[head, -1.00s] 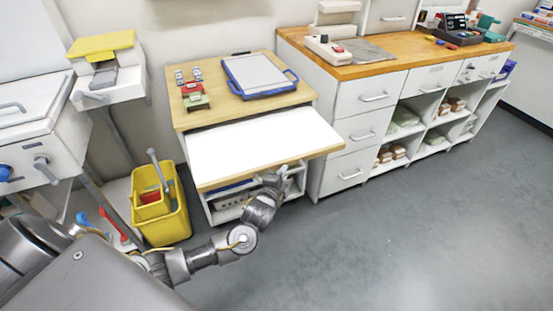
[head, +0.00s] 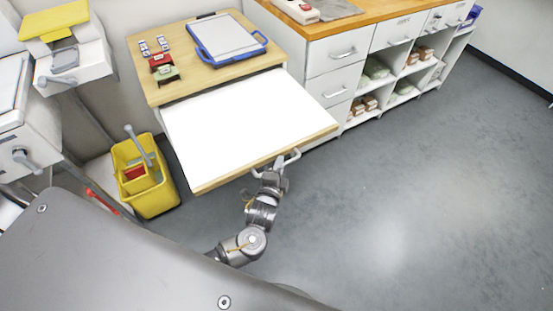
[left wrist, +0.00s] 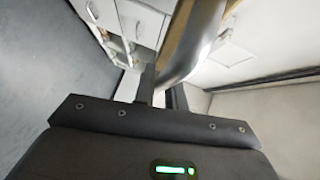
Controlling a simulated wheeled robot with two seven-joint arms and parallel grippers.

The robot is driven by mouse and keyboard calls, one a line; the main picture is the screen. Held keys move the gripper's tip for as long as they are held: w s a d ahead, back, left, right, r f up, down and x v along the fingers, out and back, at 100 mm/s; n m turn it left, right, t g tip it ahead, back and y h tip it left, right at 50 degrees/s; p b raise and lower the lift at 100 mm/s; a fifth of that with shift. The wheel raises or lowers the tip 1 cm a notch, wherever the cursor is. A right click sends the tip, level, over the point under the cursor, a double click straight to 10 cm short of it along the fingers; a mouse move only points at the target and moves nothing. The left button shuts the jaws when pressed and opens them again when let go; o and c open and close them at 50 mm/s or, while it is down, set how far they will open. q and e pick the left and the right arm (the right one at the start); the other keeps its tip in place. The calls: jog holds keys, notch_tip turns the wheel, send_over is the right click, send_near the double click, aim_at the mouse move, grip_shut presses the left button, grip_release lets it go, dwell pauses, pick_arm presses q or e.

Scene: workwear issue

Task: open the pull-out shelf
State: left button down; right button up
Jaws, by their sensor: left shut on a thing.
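The pull-out shelf (head: 245,125) is a white board with a wooden front edge. It stands well out from under the top of the wooden cabinet (head: 182,88). A grey bar handle (head: 293,157) is on its front edge, and it also shows large in the left wrist view (left wrist: 187,42). My left gripper (head: 273,170) is shut on this handle at the front of the shelf. In the left wrist view the bar passes between the fingers (left wrist: 163,92). My right gripper is not in view.
A blue-rimmed tray (head: 228,38) and several small red, green and blue items lie on the cabinet top. A yellow bucket (head: 150,195) stands close to the shelf's left. A white drawer unit (head: 333,55) is at the right. The grey floor (head: 420,190) at the front right is clear.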

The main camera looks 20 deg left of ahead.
pick_arm(q)
jog(key=shift+d, duration=0.1)
jog(key=c, duration=1.5)
grip_release()
jog(key=shift+o, duration=0.2)
jog(key=shift+s, duration=0.4)
jog(key=s+r, duration=0.1)
jog(key=s, duration=0.9)
jog(key=shift+d+r, duration=0.25)
jog(key=shift+d, duration=0.15)
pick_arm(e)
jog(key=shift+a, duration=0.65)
pick_arm(q)
jog(key=shift+w, duration=0.1)
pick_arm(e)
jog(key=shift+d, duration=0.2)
